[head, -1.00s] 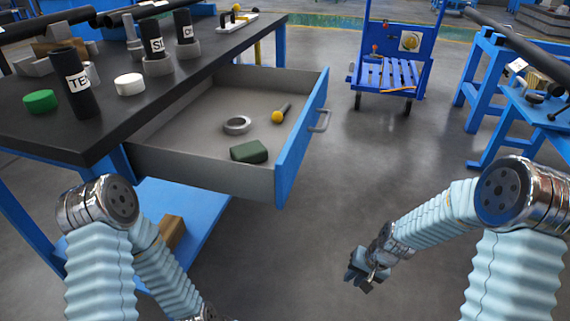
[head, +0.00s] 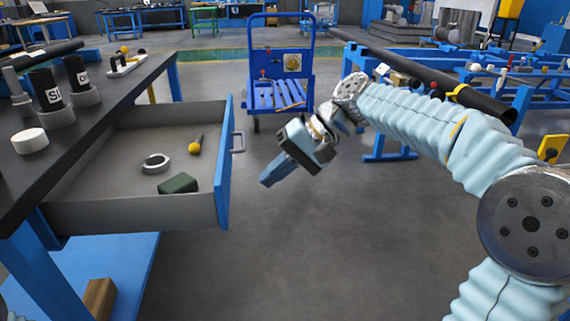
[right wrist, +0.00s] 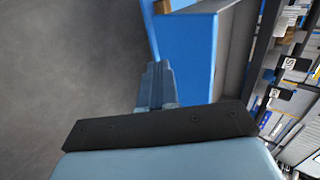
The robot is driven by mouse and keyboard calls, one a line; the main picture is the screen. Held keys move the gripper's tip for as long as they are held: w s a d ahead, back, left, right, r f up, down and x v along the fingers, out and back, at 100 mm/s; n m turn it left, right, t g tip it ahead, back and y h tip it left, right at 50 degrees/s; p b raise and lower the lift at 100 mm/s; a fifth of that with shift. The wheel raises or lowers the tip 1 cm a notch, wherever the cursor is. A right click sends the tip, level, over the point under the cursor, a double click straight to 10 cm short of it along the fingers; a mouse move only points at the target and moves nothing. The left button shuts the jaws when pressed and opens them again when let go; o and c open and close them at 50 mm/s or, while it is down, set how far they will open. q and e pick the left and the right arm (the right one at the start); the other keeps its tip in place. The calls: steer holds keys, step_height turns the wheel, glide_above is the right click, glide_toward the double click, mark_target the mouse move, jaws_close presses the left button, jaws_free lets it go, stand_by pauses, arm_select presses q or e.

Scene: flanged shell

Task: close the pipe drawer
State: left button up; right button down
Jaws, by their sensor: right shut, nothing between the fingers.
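The drawer (head: 130,214) stands pulled out from the dark-topped workbench at the left of the head view. Its blue front panel (head: 223,165) carries a grey bar handle (head: 239,142). Inside lie a grey ring (head: 156,163), a yellow-headed tool (head: 196,146) and a dark green block (head: 178,183). My right gripper (head: 270,180) is shut and empty, in the air to the right of the front panel, pointing toward it with a gap between. In the right wrist view, its fingers (right wrist: 157,88) show near the blue panel (right wrist: 187,50). My left gripper is out of view.
The bench top (head: 85,105) holds labelled dark cylinders and a white disc (head: 30,140). A blue cart (head: 282,75) stands beyond the drawer. A blue rack with a long dark pipe (head: 430,80) is at the right. The floor (head: 330,240) before the drawer is clear.

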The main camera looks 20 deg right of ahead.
mark_target(226, 198)
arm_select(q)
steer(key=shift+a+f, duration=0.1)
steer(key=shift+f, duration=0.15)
arm_select(e)
steer(key=shift+w+a+f, duration=0.3)
steer(key=shift+a+f, duration=0.1)
steer(key=shift+a, duration=0.65)
steer(key=shift+w+a+f, duration=0.3)
steer(key=shift+a+f, duration=0.1)
steer(key=shift+a, duration=0.6)
steer(key=shift+w+a+f, duration=0.3)
steer(key=shift+a+f, duration=0.1)
steer(key=shift+a, duration=0.65)
